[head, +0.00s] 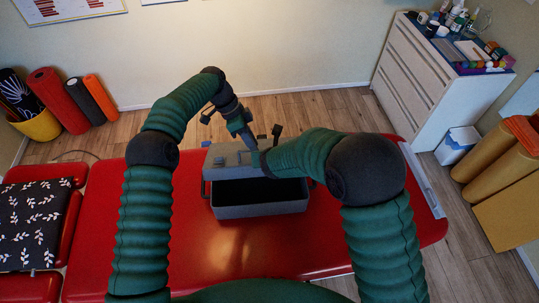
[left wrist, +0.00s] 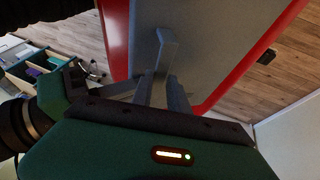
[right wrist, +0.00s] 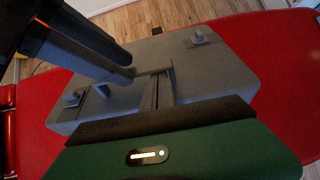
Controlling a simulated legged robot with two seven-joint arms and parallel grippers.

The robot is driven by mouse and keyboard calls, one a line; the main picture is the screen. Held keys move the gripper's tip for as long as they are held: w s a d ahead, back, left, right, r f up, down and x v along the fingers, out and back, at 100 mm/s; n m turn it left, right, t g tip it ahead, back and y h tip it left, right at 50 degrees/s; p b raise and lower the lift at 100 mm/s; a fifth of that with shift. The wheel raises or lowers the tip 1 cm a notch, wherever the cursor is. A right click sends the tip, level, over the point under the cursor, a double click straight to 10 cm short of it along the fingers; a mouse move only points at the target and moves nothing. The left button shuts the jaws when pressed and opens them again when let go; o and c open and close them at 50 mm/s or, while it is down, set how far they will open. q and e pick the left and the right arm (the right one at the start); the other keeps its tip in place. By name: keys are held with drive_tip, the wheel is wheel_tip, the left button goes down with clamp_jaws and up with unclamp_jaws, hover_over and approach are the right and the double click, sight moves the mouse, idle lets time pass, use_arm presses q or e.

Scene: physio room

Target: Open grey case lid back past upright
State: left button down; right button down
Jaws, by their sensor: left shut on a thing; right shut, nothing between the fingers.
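The grey case (head: 262,209) stands on the red treatment table, its dark inside open towards me. Its lid (head: 228,158) is raised at the far side, behind the opening; its exact tilt is hard to read. My left gripper (head: 252,143) is at the lid's far part, shut on a grey piece, seemingly the lid's handle (left wrist: 167,48). My right gripper (right wrist: 160,85) is shut and empty, close over the grey lid face (right wrist: 225,75), which carries small fittings. In the head view my right forearm hides the right part of the lid and the right fingers.
The red table (head: 215,255) has clear room in front of the case. A padded bench with a leaf-patterned cloth (head: 35,222) is at the left. A white drawer cabinet (head: 425,80) stands at the back right, with yellow rolls (head: 500,165) nearer.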

drive_tip(key=shift+w+a+r, duration=0.1)
drive_tip(key=shift+w+r, duration=0.35)
drive_tip(key=shift+w, duration=0.05)
use_arm(q)
drive_tip(key=shift+s+f, duration=0.15)
use_arm(e)
drive_tip(key=shift+w+r, duration=0.2)
drive_tip(key=shift+w, duration=0.05)
use_arm(q)
drive_tip(key=c, duration=1.3)
unclamp_jaws()
use_arm(e)
drive_tip(key=shift+s, duration=0.1)
drive_tip(key=shift+s+f, duration=0.1)
